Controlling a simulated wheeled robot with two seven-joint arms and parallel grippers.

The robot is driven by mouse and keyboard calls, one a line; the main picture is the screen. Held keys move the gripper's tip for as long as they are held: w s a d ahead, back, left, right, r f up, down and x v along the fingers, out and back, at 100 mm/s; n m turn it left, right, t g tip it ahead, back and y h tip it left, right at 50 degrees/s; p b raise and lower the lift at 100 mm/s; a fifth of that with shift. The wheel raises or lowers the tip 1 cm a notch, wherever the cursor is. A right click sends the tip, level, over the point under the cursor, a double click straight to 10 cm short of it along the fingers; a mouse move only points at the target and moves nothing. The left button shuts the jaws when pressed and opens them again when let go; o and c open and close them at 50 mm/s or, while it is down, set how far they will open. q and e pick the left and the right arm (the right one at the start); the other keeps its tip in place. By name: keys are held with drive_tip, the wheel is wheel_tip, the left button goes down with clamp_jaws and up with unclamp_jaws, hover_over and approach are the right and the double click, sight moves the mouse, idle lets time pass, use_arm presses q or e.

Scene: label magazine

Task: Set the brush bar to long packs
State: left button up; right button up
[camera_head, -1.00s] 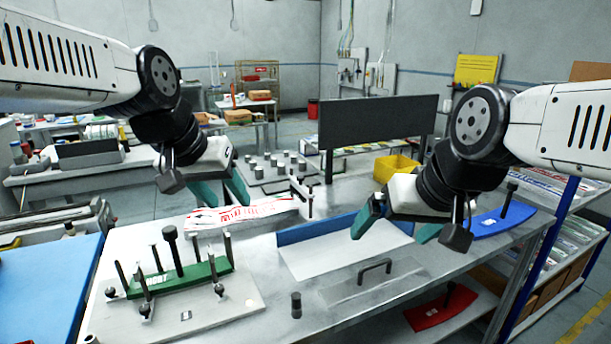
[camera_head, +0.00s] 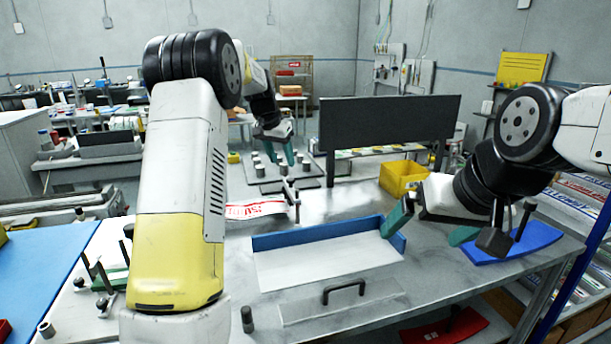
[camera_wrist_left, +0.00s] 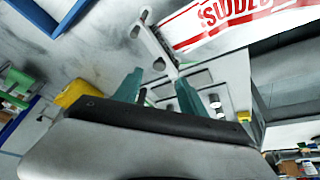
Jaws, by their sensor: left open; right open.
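No part is plainly marked as the brush bar. A pale upright bracket with a dark post (camera_head: 291,196) stands at the end of a red and white label strip (camera_head: 256,208). In the left wrist view the bracket (camera_wrist_left: 152,42) and strip (camera_wrist_left: 235,18) lie just beyond my left fingertips. My left gripper (camera_head: 280,152) is open and empty, its teal fingers pointing down; it also shows in the wrist view (camera_wrist_left: 158,90). A green bar (camera_head: 116,279) with black posts is mostly hidden by my left arm. My right gripper (camera_head: 430,228) is open near the blue tray's right end.
A blue-backed tray (camera_head: 330,238) and a clear plate with a black handle (camera_head: 344,291) occupy the table's middle. A blue curved piece (camera_head: 520,243) lies right, a red one (camera_head: 445,328) lower down. A yellow bin (camera_head: 402,177), dark panel (camera_head: 390,122) and pegged plate (camera_head: 262,184) stand behind.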

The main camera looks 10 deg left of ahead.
sight(290, 179)
use_arm(q)
drive_tip(key=x, duration=0.9)
drive_tip(key=shift+w+d, duration=0.1)
drive_tip(key=shift+w, duration=0.35)
drive_tip(key=shift+r, duration=0.1)
clamp_jaws()
idle(0.8)
